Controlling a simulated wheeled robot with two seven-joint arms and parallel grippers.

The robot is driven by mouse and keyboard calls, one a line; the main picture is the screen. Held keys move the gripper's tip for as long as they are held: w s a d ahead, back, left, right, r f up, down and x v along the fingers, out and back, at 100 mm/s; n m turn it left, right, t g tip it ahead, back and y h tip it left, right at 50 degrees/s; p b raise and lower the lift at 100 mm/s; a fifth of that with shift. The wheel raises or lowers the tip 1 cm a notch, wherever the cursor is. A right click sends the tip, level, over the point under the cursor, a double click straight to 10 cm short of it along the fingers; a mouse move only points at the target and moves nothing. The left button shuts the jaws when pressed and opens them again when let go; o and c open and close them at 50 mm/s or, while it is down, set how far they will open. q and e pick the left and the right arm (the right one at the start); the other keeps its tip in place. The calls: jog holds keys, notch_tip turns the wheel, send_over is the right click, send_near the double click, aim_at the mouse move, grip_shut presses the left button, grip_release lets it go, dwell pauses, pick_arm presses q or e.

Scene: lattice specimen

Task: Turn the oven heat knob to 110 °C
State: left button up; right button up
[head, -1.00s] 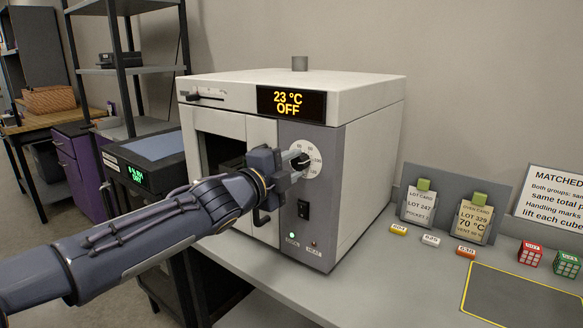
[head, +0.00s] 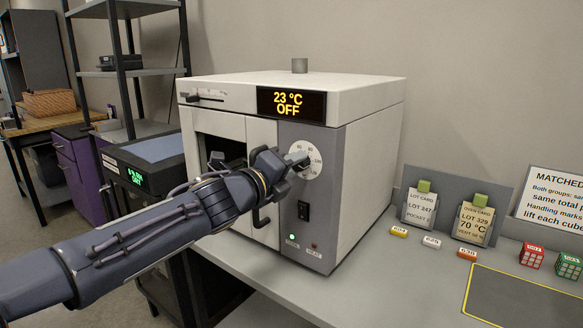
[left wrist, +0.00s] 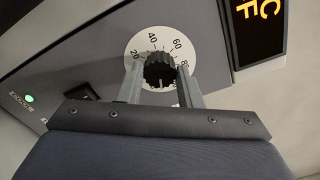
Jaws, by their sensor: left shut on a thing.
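The white oven (head: 365,140) stands on the bench. Its display (head: 291,104) reads 23 °C OFF. The dark ribbed heat knob (left wrist: 159,70) sits on a round white dial (left wrist: 140,45), with 20, 40, 60 and 80 readable in the left wrist view. My left gripper (head: 296,160) is shut on the knob, one finger on each side of it. In the head view the gripper covers the knob and part of the dial (head: 313,163). I cannot tell exactly where the knob's pointer stands. My right gripper is not in view.
The power switch (head: 303,209) and a lit green lamp (head: 292,237) are below the dial. The oven door handle (head: 262,212) is close under my wrist. Cards, small tags and cubes (head: 532,255) stand on the bench at the right.

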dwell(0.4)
pick_arm(q)
jog(key=o, duration=1)
jog(key=shift+v, duration=3.85)
